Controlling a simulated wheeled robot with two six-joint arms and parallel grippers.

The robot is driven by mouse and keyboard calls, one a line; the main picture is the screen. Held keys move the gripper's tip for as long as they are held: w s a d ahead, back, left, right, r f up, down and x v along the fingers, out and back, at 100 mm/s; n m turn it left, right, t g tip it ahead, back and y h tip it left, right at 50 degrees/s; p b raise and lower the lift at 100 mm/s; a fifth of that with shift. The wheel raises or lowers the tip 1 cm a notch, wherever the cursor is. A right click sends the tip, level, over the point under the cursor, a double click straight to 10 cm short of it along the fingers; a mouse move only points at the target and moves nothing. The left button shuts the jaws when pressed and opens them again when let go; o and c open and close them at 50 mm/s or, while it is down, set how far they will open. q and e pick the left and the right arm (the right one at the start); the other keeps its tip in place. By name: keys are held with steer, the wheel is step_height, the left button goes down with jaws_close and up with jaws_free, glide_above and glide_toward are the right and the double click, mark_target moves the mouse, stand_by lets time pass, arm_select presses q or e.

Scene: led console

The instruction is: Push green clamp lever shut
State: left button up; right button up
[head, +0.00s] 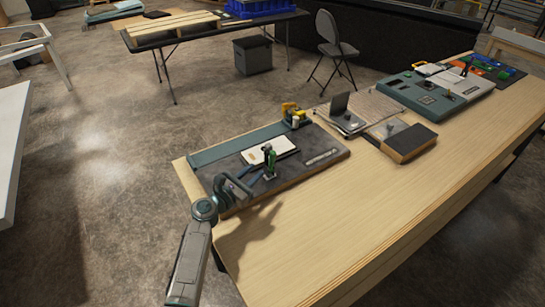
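The green clamp lever (270,158) stands roughly upright at the front edge of a white panel (255,154) on a dark board (325,146). My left gripper (243,187) is just to the left of the green lever, low over the board's near left corner, and looks apart from it. The gap between its fingers is too small to make out. A blue part (246,171) shows between the gripper and the lever. A yellow clamp (294,113) stands at the board's far side. My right gripper is out of view.
The board lies at the near left end of a long wooden table (330,225). To its right are a hinged metal device (347,118), a dark-topped block (408,142) and a teal console (425,95). The table's front strip is clear.

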mark_target(271, 159)
arm_select(q)
steer(key=p+x, duration=0.1)
steer(key=x, duration=0.8)
steer(key=shift+w+d+r+p, duration=0.1)
steer(key=shift+w+d+p, duration=0.2)
steer(key=shift+p, duration=0.1)
jaws_close()
